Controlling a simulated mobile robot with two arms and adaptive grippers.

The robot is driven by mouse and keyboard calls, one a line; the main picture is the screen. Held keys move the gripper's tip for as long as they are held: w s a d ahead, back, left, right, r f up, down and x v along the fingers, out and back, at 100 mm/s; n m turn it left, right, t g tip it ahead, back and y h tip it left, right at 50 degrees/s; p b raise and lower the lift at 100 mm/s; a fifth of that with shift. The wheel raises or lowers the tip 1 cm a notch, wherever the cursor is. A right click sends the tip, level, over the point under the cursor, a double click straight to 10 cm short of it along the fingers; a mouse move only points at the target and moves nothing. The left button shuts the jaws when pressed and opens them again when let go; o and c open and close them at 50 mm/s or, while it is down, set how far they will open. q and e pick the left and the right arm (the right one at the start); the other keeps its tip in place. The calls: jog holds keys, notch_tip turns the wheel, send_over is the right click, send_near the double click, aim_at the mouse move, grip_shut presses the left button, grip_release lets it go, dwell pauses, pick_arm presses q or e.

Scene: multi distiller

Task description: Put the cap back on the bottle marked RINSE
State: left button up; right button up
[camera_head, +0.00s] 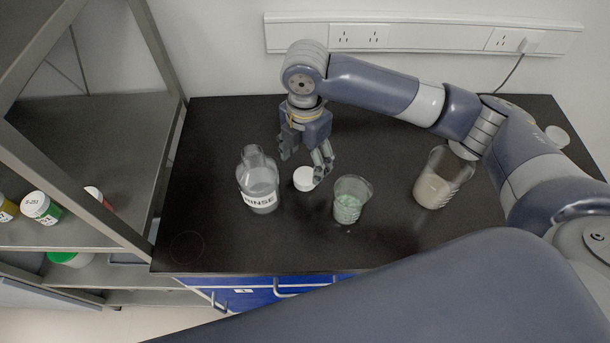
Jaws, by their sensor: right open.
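The clear bottle marked RINSE (258,185) stands upright on the black bench, its mouth uncovered. A white round cap (304,179) is just right of the bottle, close by the fingertips of my right gripper. My right gripper (304,164) points down with its fingers spread, behind and above the cap. One finger reaches near the cap's right side; I cannot tell whether it touches. The gripper is open and holds nothing I can see. My left gripper is not in view.
A beaker with green contents (349,200) stands just right of the cap. A larger beaker with cream contents (437,182) stands further right, under my right arm. A metal shelf with small jars (40,207) borders the bench on the left. The bench's front left is clear.

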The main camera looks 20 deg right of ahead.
aim_at(305, 176)
jog(key=shift+s+f+p, duration=0.15)
jog(key=shift+f+p, duration=0.45)
jog(key=shift+f, duration=2)
jog(key=c, duration=0.8)
